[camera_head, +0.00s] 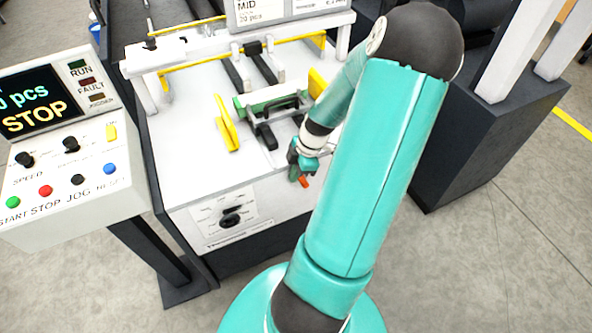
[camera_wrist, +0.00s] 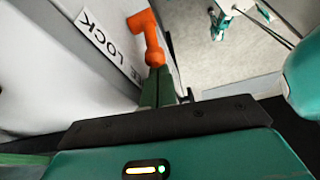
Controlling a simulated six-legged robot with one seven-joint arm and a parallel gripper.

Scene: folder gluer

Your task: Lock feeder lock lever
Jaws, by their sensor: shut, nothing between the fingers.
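The orange lock lever (camera_wrist: 147,35) shows in the wrist view just beyond my fingertips, against the pale side wall of the feeder. In the head view my gripper (camera_head: 298,170) is partly hidden by my arm.
A white label reading "LOCK" (camera_wrist: 97,35) is on the wall left of the lever. The feeder's white table (camera_head: 190,165) carries yellow guides (camera_head: 226,122) and a dark-handled green bar (camera_head: 275,98). A control panel (camera_head: 65,165) showing "STOP" stands left. Floor is open at front right.

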